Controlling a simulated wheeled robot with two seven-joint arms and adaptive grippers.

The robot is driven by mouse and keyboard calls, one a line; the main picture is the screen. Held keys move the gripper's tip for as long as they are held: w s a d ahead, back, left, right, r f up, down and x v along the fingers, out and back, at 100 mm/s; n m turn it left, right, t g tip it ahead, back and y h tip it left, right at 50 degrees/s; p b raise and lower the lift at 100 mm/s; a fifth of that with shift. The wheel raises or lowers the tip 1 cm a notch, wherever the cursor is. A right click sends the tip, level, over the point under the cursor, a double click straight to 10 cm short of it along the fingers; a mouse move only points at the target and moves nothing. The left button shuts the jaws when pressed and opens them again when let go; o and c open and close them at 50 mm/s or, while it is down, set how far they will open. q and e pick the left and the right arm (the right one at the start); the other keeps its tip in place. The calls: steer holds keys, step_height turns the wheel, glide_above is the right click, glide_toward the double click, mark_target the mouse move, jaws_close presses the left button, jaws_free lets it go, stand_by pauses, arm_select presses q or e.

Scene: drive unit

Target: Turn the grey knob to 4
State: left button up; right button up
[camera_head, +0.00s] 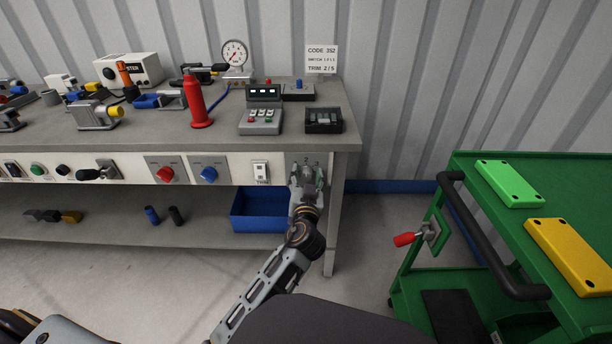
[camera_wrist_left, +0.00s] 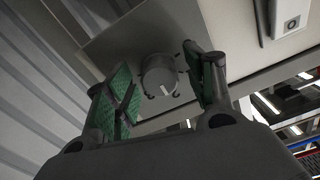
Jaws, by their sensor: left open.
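The grey knob (camera_wrist_left: 160,78) is round, with a white pointer line near its lower edge in the wrist view. It sits on a grey plate (camera_wrist_left: 133,37) with small dark marks around it, too small to read. The plate (camera_head: 293,160) also shows at the right end of the bench front in the head view, where my gripper hides the knob. My left gripper (camera_head: 306,166) is open in front of the plate. In the wrist view its green-padded fingers stand on either side of the knob, with gaps visible. My right gripper is not in view.
A white TRIM switch (camera_head: 261,172) is just left of the plate, with blue (camera_head: 209,174) and red (camera_head: 165,174) knobs further left. A blue bin (camera_head: 256,212) lies below. A sign (camera_head: 321,59) reads "TRIM 2/5". A green cart (camera_head: 466,225) stands right, beyond open floor.

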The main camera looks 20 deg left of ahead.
arm_select(q)
steer(key=c, duration=1)
